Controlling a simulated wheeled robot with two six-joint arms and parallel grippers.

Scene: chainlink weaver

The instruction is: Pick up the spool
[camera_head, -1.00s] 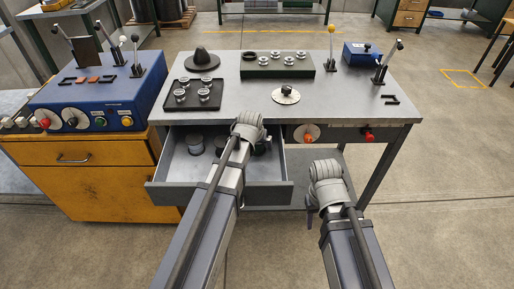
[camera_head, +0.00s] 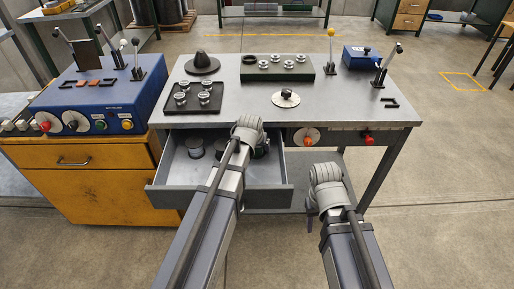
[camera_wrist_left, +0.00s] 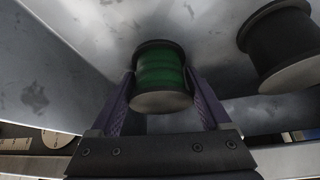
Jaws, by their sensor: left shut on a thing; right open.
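A green spool (camera_wrist_left: 162,72) with dark end flanges shows in the left wrist view, between the purple fingers of my left gripper (camera_wrist_left: 160,88). The fingers are shut on it, one on each side. The spool is inside the open drawer (camera_head: 220,199) of the workbench; I cannot tell whether it touches the drawer floor. In the head view my left wrist mostly hides that gripper and spool. A black spool (camera_wrist_left: 283,45) stands to the right in the left wrist view. My right gripper (camera_head: 312,220) is open, outside the drawer to the right, mostly hidden by its wrist.
Another spool (camera_head: 195,147) stands at the drawer's left. The workbench top (camera_head: 230,95) above holds a tray (camera_head: 178,107) of small metal parts, a green block (camera_head: 277,68) and levers. A blue control box (camera_head: 85,103) on a yellow cabinet (camera_head: 95,190) stands left.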

